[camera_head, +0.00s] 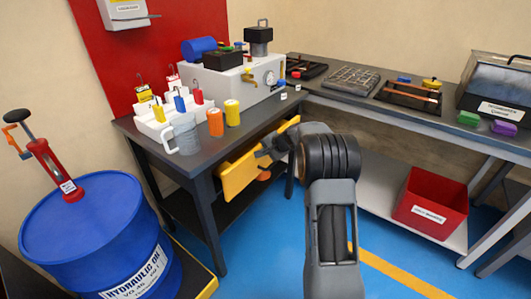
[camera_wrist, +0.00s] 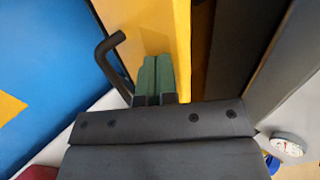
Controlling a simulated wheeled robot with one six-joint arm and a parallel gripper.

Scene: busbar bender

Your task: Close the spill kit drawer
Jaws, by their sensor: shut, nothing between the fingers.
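The yellow drawer (camera_head: 240,178) is under the dark worktable, its front panel standing out from the table edge, so it looks at least partly open. In the wrist view the yellow panel (camera_wrist: 165,22) fills the upper middle, with a bent black handle (camera_wrist: 108,55) to the left of my fingers. My gripper (camera_head: 266,152) is at the drawer front, partly hidden by my own wrist. In the wrist view my green fingertips (camera_wrist: 158,60) are together and empty, pointing at the yellow panel beside the handle. I cannot tell whether they touch it.
A blue oil drum (camera_head: 85,225) stands at the left. A red bin (camera_head: 430,200) sits on the low shelf at the right. Blue floor (camera_head: 240,262) is open between drum and shelf.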

